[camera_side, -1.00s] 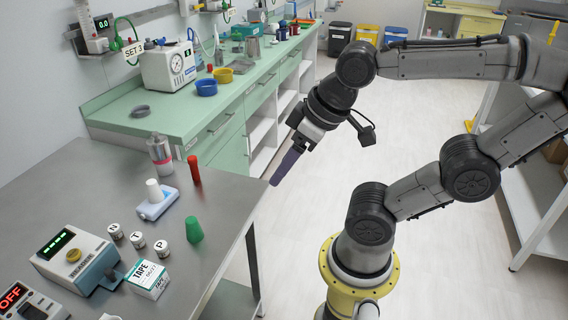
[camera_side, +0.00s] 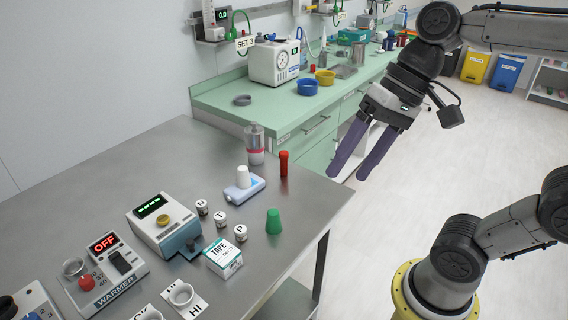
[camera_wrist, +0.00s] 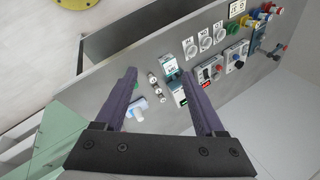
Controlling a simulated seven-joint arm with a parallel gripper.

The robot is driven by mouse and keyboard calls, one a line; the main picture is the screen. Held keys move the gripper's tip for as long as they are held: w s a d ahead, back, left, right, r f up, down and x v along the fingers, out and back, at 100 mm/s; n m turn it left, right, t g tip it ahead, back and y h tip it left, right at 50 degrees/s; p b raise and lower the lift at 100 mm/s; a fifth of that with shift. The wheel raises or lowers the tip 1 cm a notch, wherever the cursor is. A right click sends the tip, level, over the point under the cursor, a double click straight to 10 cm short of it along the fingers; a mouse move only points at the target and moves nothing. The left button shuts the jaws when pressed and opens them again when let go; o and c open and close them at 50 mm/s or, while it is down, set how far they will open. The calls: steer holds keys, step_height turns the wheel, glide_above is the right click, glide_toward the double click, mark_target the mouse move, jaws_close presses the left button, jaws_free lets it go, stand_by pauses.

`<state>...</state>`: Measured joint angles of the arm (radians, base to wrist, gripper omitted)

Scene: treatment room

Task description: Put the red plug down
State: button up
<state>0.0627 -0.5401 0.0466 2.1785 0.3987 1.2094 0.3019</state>
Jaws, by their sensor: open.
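The red plug (camera_side: 284,163) is a slim red cylinder with a slightly wider top. It stands upright on the grey metal table (camera_side: 120,180), near its right edge in the side view. My gripper (camera_side: 347,177) is open, its two long purple fingers apart with nothing between them. It hangs to the right of the red plug, clear of it, by the table's edge. In the wrist view, the open fingers of my gripper (camera_wrist: 158,75) show in front of the table.
Labelled caps, a tape box (camera_side: 223,257) and a warmer (camera_side: 108,276) are nearer. A green counter (camera_side: 220,95) stands behind.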

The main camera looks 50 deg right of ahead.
steer(key=w+a+r+m+g+y, duration=0.1)
steer(key=w+r+m+y, duration=0.25)
steer(key=w, duration=0.55)
steer(key=m+t+y, duration=0.5)
steer(key=m+y, duration=0.3)
steer(key=m, duration=0.5)
glide_above(284, 163)
steer(key=v, duration=0.2)
step_height(284, 163, down, 17)
steer(key=s+d+f+m+t+h, duration=0.1)
steer(key=s+d+f+m+t, duration=0.1)
steer(key=d+f, duration=0.3)
steer(key=s+d+f+m+t, duration=0.2)
steer(key=d+f, duration=0.1)
steer(key=f, duration=0.4)
steer(key=x, duration=0.8)
steer(key=shift+s+a+f, duration=0.1)
steer(key=shift+a+f, duration=0.05)
steer(key=shift+a, duration=0.15)
steer(key=shift+s+x, duration=0.2)
steer(key=shift+x, duration=2.5)
steer(key=shift+a, duration=0.15)
jaws_close()
